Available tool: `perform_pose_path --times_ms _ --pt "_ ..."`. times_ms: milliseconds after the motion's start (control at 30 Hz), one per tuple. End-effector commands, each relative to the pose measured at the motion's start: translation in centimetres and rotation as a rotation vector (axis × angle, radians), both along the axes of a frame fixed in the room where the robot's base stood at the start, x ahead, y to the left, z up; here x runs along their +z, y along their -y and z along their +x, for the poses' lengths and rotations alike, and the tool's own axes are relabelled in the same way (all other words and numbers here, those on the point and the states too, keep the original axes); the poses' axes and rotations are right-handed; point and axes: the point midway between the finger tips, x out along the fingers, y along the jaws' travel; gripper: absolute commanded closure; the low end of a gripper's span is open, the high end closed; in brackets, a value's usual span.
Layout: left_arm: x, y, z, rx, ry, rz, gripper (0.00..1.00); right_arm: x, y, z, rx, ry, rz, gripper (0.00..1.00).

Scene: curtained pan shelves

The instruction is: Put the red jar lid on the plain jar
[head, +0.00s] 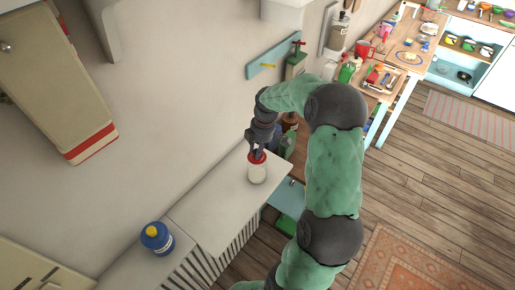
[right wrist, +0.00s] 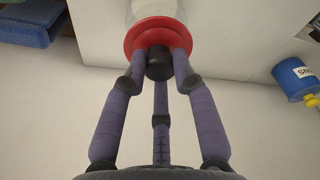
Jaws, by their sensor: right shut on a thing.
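The plain jar (head: 257,174), pale with a whitish body, stands upright on the white counter top in the head view. The red jar lid (head: 257,157) is at the jar's mouth. In the right wrist view the red lid (right wrist: 156,37) has a black knob and my right gripper (right wrist: 158,62) has its fingers closed around it. The jar (right wrist: 152,10) shows just beyond the lid; I cannot tell whether the lid is fully seated. In the head view my right gripper (head: 257,148) points down from above. My left gripper is not in view.
Bottles (head: 287,140) stand close by my right arm, beyond the counter's edge. The white counter top (head: 215,195) is clear around the jar. A wooden table (head: 405,50) with several items stands farther back.

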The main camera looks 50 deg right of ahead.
Motion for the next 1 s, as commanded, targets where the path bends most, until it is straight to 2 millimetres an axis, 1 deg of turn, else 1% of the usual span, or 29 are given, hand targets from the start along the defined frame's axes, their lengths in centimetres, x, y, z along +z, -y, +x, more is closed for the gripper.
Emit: perform_pose_path --times_ms 367,1000 --pt "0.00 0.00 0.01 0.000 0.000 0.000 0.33 -0.02 0.01 0.00 0.000 0.000 0.000 1.00" --pt "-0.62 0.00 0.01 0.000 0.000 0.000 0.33 -0.84 0.00 -0.01 0.000 0.000 0.000 1.00"
